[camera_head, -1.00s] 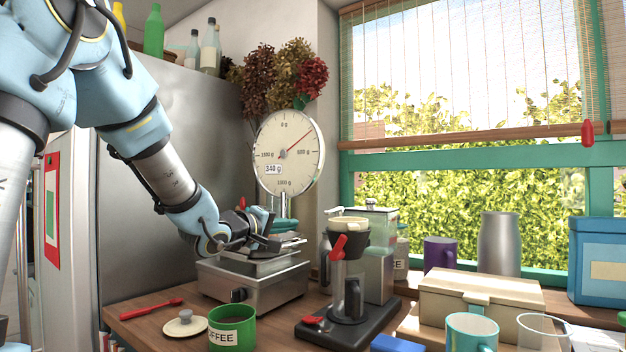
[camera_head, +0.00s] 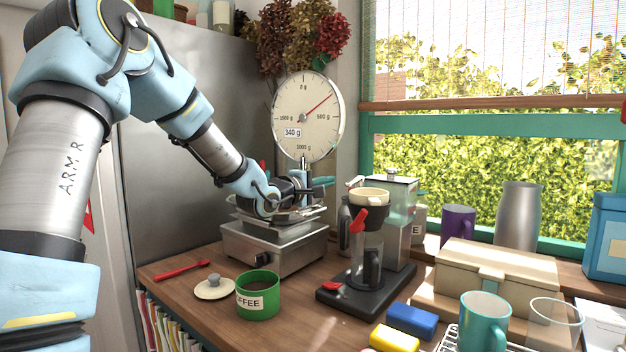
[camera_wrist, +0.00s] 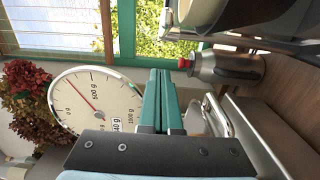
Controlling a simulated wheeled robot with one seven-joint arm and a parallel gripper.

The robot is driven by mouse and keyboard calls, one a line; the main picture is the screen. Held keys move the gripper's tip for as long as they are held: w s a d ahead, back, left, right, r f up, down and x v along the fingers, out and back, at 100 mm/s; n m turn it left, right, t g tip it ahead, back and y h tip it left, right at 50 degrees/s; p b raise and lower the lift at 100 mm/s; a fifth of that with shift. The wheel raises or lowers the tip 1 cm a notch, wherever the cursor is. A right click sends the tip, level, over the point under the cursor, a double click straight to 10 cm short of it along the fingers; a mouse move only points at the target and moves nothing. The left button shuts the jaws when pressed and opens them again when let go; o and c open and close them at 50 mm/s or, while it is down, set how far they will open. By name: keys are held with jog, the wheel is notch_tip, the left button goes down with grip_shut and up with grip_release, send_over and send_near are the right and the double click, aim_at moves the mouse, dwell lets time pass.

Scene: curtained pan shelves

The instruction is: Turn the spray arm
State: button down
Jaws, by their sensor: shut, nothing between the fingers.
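The coffee maker (camera_head: 372,245) stands right of the scale, with a black filter holder, a cream filter and a red lever (camera_head: 357,221). A small pale arm (camera_head: 355,182) at its top, above the filter, looks like the spray arm; its exact shape is too small to tell. My gripper (camera_head: 328,181) is over the scale, left of the coffee maker's top and apart from it. Its teal fingers are shut and empty, also in the wrist view (camera_wrist: 163,72). The spray arm cannot be made out for sure in the wrist view.
The scale (camera_head: 275,246), with its round dial (camera_head: 309,112), stands under my gripper. A steel bottle with a red cap (camera_wrist: 225,68) is close by in the wrist view. A green coffee tin (camera_head: 258,300), lid (camera_head: 214,288) and red spoon (camera_head: 182,270) lie in front.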

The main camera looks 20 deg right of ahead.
jog(key=shift+s+d+p, duration=0.35)
jog(key=shift+s+d, duration=0.7)
jog(key=shift+s, duration=0.3)
jog(key=shift+s, duration=0.1)
